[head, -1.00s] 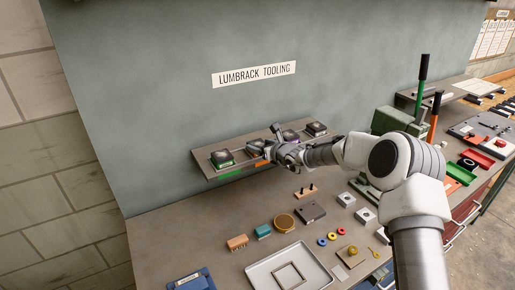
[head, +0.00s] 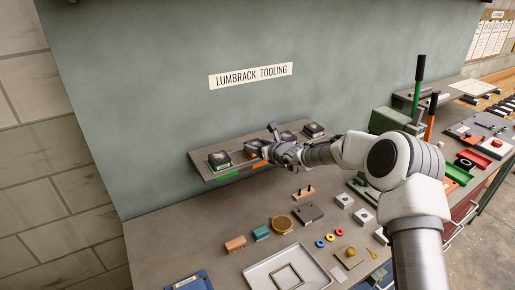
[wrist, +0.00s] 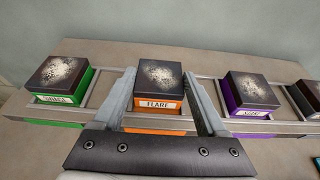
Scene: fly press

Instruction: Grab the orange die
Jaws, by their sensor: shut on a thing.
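The orange die (wrist: 160,84) is a block with a dark, speckled top and a label reading FLARE. It sits in its slot in the rack on the wall shelf. My gripper (wrist: 160,76) has one finger on each side of it and is shut on it. In the head view my gripper (head: 268,152) is at the shelf, and it mostly hides the orange die.
A green die (wrist: 62,84) sits to the left and a purple die (wrist: 250,92) to the right, close to my fingers. Another dark-topped die (wrist: 306,97) is farther right. The rack's grey rails (wrist: 98,98) run between the dies. Below, the bench (head: 170,235) holds small parts and a tray (head: 262,272).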

